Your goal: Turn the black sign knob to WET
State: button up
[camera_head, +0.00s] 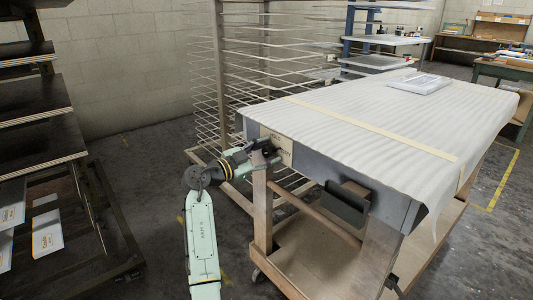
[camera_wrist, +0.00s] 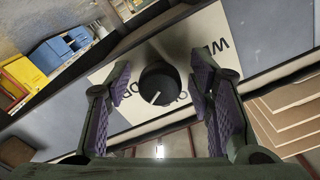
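The black knob (camera_wrist: 160,84) sits on a pale sign plate (camera_wrist: 201,32) and shows round in the wrist view. A white line on the knob's face points toward the bottom, slightly left. Letters starting with W stand at the plate's upper right; other letters beside and below the knob are partly hidden. My gripper (camera_wrist: 160,78) is open, with one padded finger on each side of the knob and a visible gap to both. In the head view my gripper (camera_head: 267,148) is at the sign plate (camera_head: 284,156) on the cart's end; the knob is hidden there.
The padded cart (camera_head: 350,110) has a white ribbed cover, a strap and a flat pale item on top. A dark box-like part (camera_head: 347,203) sticks out of its end panel, right of the sign. A wire rack (camera_head: 220,70) stands behind; dark shelves (camera_head: 40,120) stand left.

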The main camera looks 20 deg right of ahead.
jog(key=c, duration=1.1)
